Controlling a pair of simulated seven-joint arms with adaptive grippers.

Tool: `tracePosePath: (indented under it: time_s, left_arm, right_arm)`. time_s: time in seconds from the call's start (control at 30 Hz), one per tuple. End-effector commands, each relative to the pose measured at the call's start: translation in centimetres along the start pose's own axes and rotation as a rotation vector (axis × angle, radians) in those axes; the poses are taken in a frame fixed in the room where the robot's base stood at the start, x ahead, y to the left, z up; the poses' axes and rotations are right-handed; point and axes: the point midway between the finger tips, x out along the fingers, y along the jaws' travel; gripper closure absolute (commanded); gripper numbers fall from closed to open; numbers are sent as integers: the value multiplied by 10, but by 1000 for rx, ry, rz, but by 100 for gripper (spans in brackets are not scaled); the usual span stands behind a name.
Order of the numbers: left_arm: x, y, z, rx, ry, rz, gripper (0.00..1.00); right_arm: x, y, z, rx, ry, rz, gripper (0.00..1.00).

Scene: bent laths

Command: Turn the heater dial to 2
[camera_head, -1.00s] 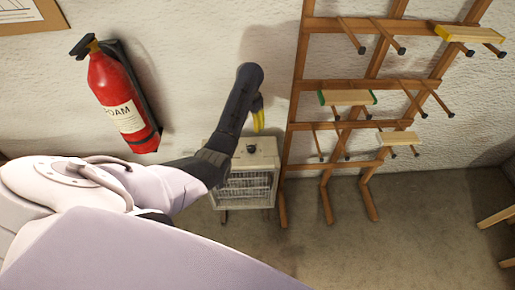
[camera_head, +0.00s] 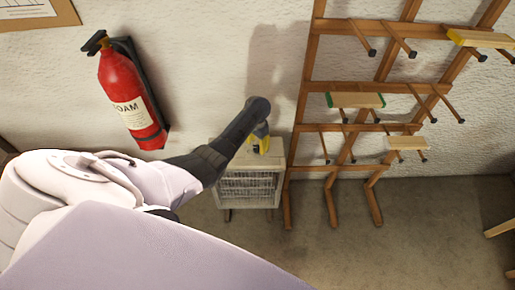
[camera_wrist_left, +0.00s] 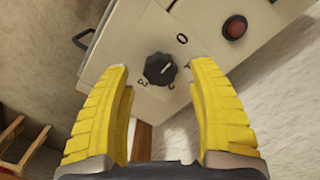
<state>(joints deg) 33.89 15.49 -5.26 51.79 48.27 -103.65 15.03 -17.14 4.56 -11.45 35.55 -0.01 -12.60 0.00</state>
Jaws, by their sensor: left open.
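The heater (camera_head: 248,186) is a pale box with a front grille, standing on the floor against the wall. Its black dial (camera_wrist_left: 160,69) is on the top panel in the left wrist view. The numerals 0 and 3 are legible around it; the marks between them are partly unclear. I cannot tell surely which mark the dial points at. My left gripper (camera_head: 262,146) is over the heater top. Its yellow fingers (camera_wrist_left: 160,66) are open, one on each side of the dial, with visible gaps. In the head view the gripper hides the dial. My right gripper is not in view.
A red button (camera_wrist_left: 235,27) sits on the heater panel near the dial. A wooden rack (camera_head: 318,110) with pegs and laths stands close to the heater's right. A red fire extinguisher (camera_head: 128,95) hangs on the wall at left. Bare floor lies in front.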

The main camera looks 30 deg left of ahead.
Motion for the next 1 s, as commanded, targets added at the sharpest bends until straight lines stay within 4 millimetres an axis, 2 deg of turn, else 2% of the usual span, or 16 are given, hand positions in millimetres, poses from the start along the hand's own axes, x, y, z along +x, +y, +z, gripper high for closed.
tracePosePath:
  time_s: [0.3,0.73,1.0]
  left_arm:
    - [20,0,-1,0,1,0,41]
    - [23,0,-1,0,2,0,39]
    - [23,0,-1,0,2,0,70]
  right_arm:
    - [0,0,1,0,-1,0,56]
    - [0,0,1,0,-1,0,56]
    - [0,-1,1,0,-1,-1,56]
